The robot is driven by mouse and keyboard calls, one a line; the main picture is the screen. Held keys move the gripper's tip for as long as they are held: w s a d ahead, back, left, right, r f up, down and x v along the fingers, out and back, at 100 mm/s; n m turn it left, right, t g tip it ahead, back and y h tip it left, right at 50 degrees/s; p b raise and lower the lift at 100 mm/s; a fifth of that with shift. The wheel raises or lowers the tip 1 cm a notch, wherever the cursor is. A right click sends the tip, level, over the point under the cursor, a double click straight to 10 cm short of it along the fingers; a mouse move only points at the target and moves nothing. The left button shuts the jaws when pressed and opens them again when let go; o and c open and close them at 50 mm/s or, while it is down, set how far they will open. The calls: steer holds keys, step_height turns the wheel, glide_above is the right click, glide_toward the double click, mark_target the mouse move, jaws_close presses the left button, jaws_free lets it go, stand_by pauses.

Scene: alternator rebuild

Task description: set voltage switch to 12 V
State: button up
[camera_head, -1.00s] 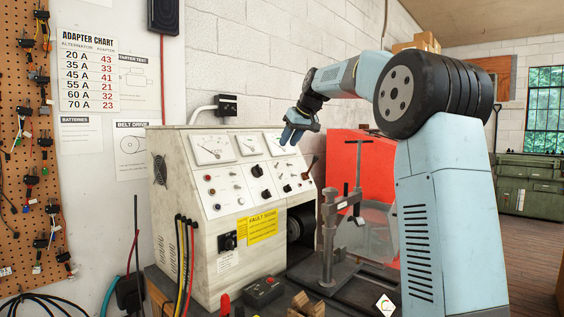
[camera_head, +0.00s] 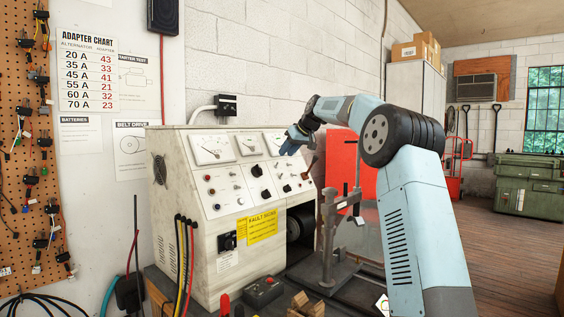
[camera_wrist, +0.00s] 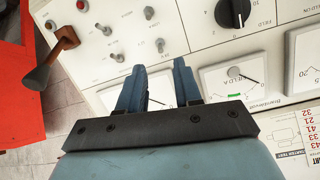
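The test bench (camera_head: 190,175) has a sloping white panel with meters, knobs and small toggle switches. In the wrist view several metal toggles show, among them one toggle (camera_wrist: 160,45) just beyond my fingertips and another toggle (camera_wrist: 118,57) beside the left finger. My gripper (camera_head: 287,148) is over the panel's upper right, by the right meter. In the wrist view its blue fingers (camera_wrist: 157,72) are apart with nothing between them.
A black rotary knob (camera_wrist: 233,12) and a meter (camera_wrist: 233,76) lie to the right of my fingers in the wrist view. A lever with a brown handle (camera_wrist: 67,37) sticks out at the left. A grey stand (camera_head: 328,240) and red panel (camera_head: 342,160) are right of the bench.

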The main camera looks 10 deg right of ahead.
mark_target(277, 164)
steer(key=shift+x, duration=3.1)
steer(key=shift+c, duration=0.2)
